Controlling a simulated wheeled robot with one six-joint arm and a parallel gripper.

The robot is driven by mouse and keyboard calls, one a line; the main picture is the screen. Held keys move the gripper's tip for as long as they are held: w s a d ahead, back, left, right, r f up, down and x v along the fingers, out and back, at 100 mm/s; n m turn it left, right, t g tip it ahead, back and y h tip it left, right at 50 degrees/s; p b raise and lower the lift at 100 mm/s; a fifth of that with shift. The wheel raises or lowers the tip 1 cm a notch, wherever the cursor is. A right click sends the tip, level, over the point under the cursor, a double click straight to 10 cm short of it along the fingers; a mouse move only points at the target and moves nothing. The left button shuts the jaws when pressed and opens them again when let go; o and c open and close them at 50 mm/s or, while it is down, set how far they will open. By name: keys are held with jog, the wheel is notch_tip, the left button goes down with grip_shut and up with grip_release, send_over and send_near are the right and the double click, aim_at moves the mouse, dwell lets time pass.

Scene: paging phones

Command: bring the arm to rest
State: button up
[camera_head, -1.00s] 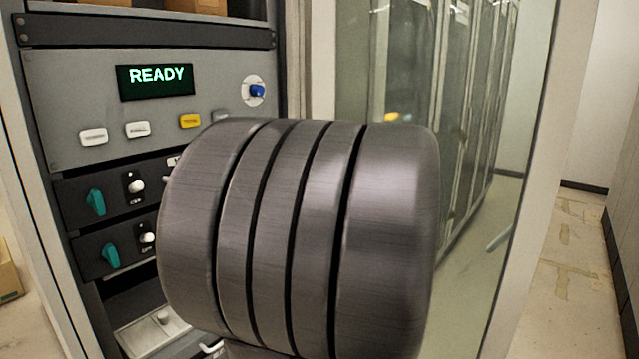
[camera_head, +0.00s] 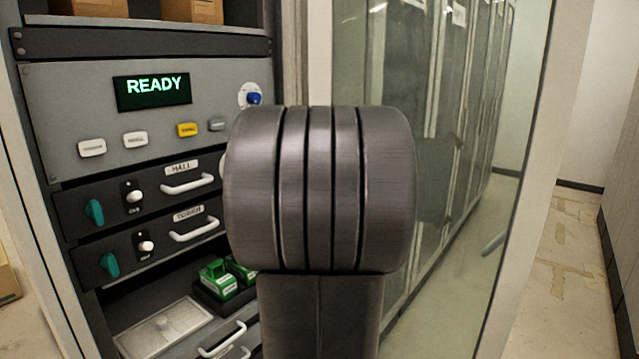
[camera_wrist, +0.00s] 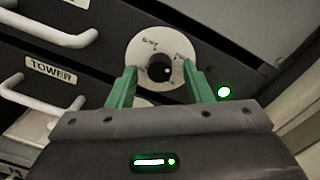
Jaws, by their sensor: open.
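My arm fills the middle of the head view as a grey ribbed joint over a dark link, and it hides part of the rack. My gripper (camera_wrist: 160,84) shows in the wrist view. Its two green fingers are apart with nothing held between them. Beyond the fingertips is a round white dial plate with a dark knob (camera_wrist: 160,68). I cannot tell how far the fingertips are from the knob. The gripper is hidden in the head view.
The rack panel reads READY on its display (camera_head: 152,90). Below are two drawers with white handles (camera_head: 188,184), teal knobs (camera_head: 94,212) and a shelf with green boxes (camera_head: 218,280). A glass door (camera_head: 395,60) stands to the right. Floor (camera_head: 560,270) shows clear at far right.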

jog(key=b+v, duration=0.3)
jog(key=v, duration=1.1)
jog(key=w+a+n+b, duration=0.8)
jog(key=a+n, duration=0.3)
jog(key=n, duration=0.7)
jog(key=shift+a+r+h, duration=0.15)
jog(key=shift+r+h, duration=0.15)
jog(key=shift+h, duration=0.1)
dwell(0.5)
